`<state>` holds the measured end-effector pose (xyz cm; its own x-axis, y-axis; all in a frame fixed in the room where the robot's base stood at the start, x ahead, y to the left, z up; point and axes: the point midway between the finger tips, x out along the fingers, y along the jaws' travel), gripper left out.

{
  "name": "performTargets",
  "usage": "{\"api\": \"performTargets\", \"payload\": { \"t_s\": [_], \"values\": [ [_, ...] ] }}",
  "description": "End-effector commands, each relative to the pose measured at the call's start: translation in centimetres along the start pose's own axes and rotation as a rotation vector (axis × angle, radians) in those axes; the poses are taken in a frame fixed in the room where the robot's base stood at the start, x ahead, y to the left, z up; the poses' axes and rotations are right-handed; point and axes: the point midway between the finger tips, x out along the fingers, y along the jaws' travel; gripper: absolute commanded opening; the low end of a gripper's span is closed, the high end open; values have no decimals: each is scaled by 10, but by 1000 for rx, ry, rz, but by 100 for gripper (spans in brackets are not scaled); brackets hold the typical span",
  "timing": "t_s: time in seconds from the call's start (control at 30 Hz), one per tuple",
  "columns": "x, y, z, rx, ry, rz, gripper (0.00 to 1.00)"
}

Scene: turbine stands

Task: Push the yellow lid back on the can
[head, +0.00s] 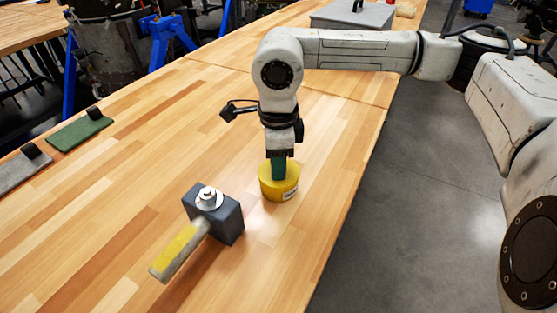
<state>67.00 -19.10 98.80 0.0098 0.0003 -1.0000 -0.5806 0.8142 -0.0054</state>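A short round yellow can (268,190) with a white label low on its front right stands on the wooden table. Its top, where the yellow lid (265,169) would be, is also yellow, and I cannot make out a seam or gap between lid and can. My gripper (279,176) points straight down over the middle of it. A green block-like part at its end reaches the yellow top and seems to touch it. I see no gap between fingers, and cannot tell whether they are open or shut. The gripper hides part of the top.
A dark grey block-headed mallet (228,222) with a yellow and grey handle lies left of the can, close by. Green (80,130) and grey (24,170) flat pieces with black knobs lie far left. A grey box (352,16) stands at the back. The table's right edge (350,190) is near.

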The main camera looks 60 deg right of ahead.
Motion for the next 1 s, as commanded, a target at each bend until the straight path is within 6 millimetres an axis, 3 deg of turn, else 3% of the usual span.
{"api": "performTargets", "payload": {
  "t_s": [0.03, 0.1, 0.13, 0.27, 0.5, 0.57, 1.0],
  "values": [
    [11, 2, -1, -1, 6, 6, 38],
    [11, 2, -1, -1, 6, 6, 45],
    [12, 2, -1, -1, 6, 6, 36],
    [12, 2, 0, -1, 6, 6, 45],
    [-2, 2, -1, -1, 7, 5, 47],
    [-7, 2, -1, -1, 7, 5, 70],
    [-43, 1, -1, -1, 7, 4, 71]
  ]
}}
